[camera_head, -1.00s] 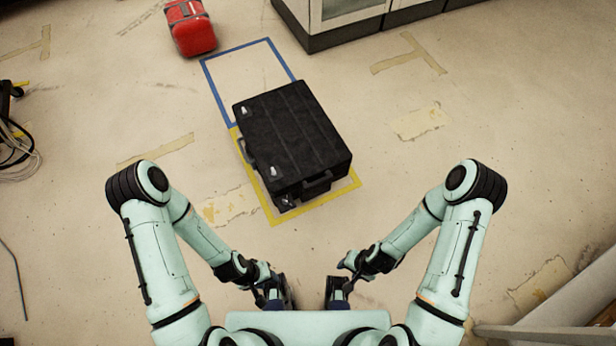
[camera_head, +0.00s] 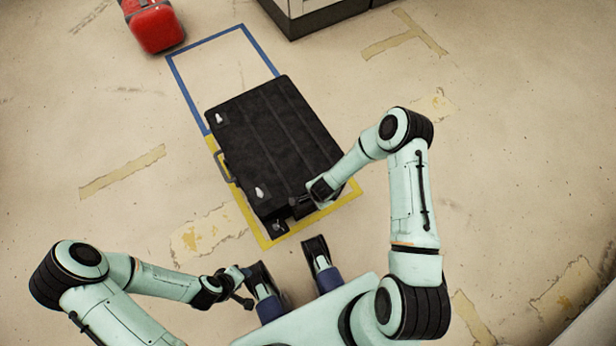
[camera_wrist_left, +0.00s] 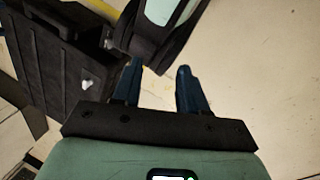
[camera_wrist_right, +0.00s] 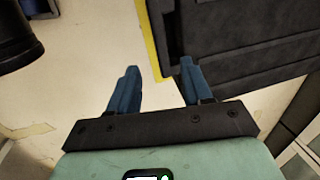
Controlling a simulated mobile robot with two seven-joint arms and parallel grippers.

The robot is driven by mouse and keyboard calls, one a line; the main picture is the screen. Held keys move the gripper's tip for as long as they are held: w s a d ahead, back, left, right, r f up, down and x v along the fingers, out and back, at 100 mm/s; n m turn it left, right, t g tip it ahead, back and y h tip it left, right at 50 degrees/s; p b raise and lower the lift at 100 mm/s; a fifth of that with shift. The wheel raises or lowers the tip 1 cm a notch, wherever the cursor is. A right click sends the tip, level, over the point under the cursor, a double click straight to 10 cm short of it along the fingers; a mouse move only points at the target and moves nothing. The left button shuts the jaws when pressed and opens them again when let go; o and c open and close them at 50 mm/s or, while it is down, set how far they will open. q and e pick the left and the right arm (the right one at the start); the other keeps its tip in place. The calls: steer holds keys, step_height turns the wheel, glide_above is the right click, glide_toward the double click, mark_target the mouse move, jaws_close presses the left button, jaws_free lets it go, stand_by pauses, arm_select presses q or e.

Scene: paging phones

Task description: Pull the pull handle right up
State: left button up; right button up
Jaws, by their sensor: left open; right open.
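A black case (camera_head: 265,145) lies flat on the floor inside yellow tape. One dark handle (camera_head: 222,166) sticks out from its left side in the head view. The handle on its near short side is hidden by my right arm. My right gripper (camera_wrist_right: 158,66) is open and empty at the case's near edge; in the right wrist view the case (camera_wrist_right: 250,45) lies just beyond the right finger. Contact with a handle cannot be told. My left gripper (camera_wrist_left: 159,66) is open and empty, away from the case, which shows at left in the left wrist view (camera_wrist_left: 50,60).
A red box (camera_head: 156,27) stands at the upper left. Blue tape (camera_head: 190,87) marks an empty floor area behind the case. A cabinet (camera_head: 315,18) stands at the top. The floor to the left and right of the case is clear.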

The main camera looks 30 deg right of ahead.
mark_target(312, 202)
steer(key=f+b, duration=0.1)
steer(key=f, duration=0.2)
steer(key=w+f+b, duration=0.1)
steer(key=f, duration=0.2)
steer(key=f+b, duration=0.1)
steer(key=f, duration=0.3)
steer(key=shift+w+a+f, duration=0.1)
steer(key=shift+w, duration=0.3)
steer(key=shift+w+f+b, duration=0.2)
steer(key=shift+f+b, duration=0.2)
steer(key=shift+f, duration=0.35)
arm_select(q)
steer(key=w+a+f+t+y, duration=0.1)
steer(key=w+a+f+t, duration=0.1)
steer(key=w, duration=0.4)
step_height(312, 202, down, 3)
steer(key=shift+w+a+r+n, duration=0.2)
steer(key=shift+w+a+n, duration=0.1)
steer(key=shift+a, duration=0.35)
steer(key=shift+s, duration=0.1)
arm_select(e)
jaws_close()
